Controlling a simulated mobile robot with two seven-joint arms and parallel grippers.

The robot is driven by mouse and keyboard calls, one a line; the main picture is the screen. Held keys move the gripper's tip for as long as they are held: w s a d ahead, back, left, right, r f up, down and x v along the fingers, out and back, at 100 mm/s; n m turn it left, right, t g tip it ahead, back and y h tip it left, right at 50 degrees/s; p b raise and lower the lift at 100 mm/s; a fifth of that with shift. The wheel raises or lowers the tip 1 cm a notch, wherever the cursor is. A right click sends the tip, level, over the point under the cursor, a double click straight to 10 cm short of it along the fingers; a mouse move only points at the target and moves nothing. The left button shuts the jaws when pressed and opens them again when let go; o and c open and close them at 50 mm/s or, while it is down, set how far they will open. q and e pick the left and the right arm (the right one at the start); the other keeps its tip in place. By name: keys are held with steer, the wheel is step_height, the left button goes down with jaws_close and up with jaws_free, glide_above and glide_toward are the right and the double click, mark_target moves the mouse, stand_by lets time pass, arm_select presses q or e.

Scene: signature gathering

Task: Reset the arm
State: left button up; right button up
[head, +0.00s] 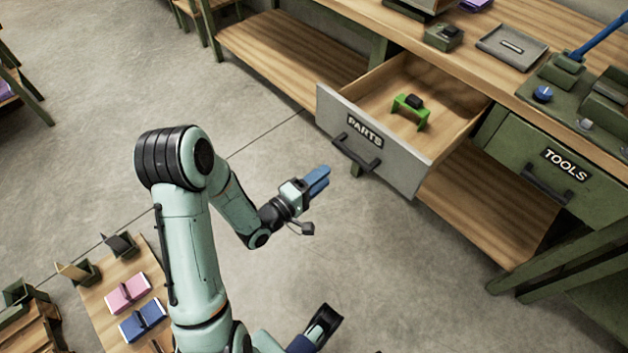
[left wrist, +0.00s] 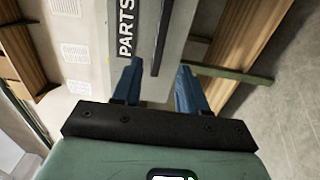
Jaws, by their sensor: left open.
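My left arm comes in from the lower left in the head view, bent at the elbow. Its left gripper (head: 317,181) has blue fingers, is open and empty, and hangs in the air in front of the PARTS drawer (head: 334,116). In the left wrist view the two blue fingers of the left gripper (left wrist: 158,88) stand apart with nothing between them, and the drawer front (left wrist: 172,55) with its label and dark handle lies beyond. The drawer is pulled open and holds a green bracket-like part (head: 410,110) with a dark piece.
A shut TOOLS drawer (head: 556,170) is to the right in the workbench. A grey tray (head: 497,52) and a blue-handled device (head: 600,35) are on the bench top. A low wooden table with a pink item (head: 128,291) and a blue item (head: 142,319) stands at lower left. Floor between is clear.

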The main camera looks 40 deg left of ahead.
arm_select(q)
steer(key=shift+s+a, duration=0.1)
steer(key=shift+s, duration=0.85)
arm_select(e)
steer(key=shift+s+r, duration=0.1)
steer(key=shift+s, duration=0.05)
